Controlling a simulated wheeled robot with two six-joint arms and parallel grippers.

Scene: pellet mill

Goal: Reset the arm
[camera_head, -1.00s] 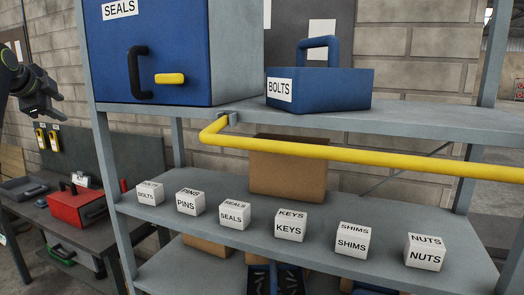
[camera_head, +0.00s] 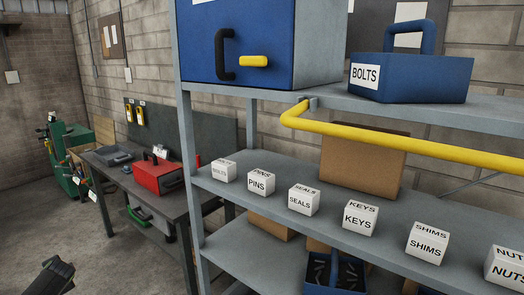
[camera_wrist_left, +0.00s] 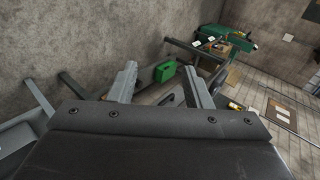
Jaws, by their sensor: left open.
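My left gripper (camera_wrist_left: 161,78) shows in the left wrist view with its two grey fingers spread apart and nothing between them. Beyond the fingers are the floor and a green case (camera_wrist_left: 165,71), apart from them. In the head view only a dark part of my left arm's end (camera_head: 52,279) shows at the bottom left corner, well clear of the shelf. My right gripper is in neither view.
A grey shelf rack (camera_head: 187,150) fills the right, with a yellow rail (camera_head: 400,141), a blue BOLTS bin (camera_head: 415,78) and several labelled white boxes. A workbench (camera_head: 120,176) with a red toolbox (camera_head: 160,177) stands left. Floor at the lower left is open.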

